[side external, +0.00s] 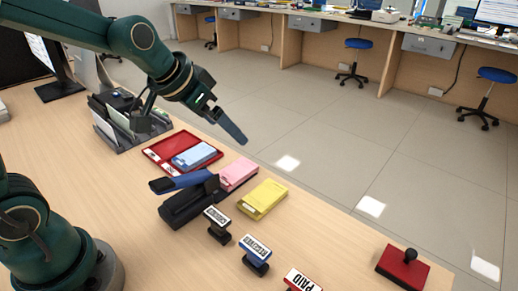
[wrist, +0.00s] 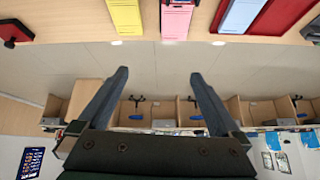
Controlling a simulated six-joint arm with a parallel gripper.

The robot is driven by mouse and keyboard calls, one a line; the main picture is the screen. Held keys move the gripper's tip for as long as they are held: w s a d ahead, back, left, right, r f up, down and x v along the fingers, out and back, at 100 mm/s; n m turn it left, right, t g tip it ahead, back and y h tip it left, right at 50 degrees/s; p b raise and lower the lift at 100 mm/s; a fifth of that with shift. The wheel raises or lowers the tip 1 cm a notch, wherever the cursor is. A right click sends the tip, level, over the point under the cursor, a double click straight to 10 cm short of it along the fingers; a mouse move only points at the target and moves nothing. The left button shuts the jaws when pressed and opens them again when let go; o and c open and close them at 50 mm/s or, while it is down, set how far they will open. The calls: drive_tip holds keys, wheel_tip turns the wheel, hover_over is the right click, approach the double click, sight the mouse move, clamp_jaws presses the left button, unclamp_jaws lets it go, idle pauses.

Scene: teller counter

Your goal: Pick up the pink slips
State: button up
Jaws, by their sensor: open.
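My gripper (side external: 226,121) is open and empty, above the counter's far edge beyond the pink slips. Its two fingers (wrist: 160,75) are spread wide in the wrist view with nothing between them. The fingers do not touch the slips.
Yellow slips (side external: 263,199) lie right of the pink stack. Blue slips (side external: 196,157) lie in a red tray (side external: 160,152) to its left. A black and blue stapler-like device (side external: 188,200) stands close in front. Stamps (side external: 257,253) and a red pad (side external: 402,270) are farther right.

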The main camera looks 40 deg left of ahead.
drive_tip(key=g, duration=0.1)
hover_over(235, 171)
drive_tip(key=s+d, duration=0.1)
drive_tip(key=s, duration=0.2)
wheel_tip(235, 171, down, 5)
drive_tip(key=shift+n+g, duration=0.6)
drive_tip(key=shift+g, duration=0.2)
drive_tip(key=f, duration=0.3)
drive_tip(key=a+f, duration=0.1)
drive_tip(key=f, duration=0.1)
drive_tip(key=shift+w+f, duration=0.1)
drive_tip(key=shift+f, duration=0.05)
drive_tip(key=shift+x, duration=2.4)
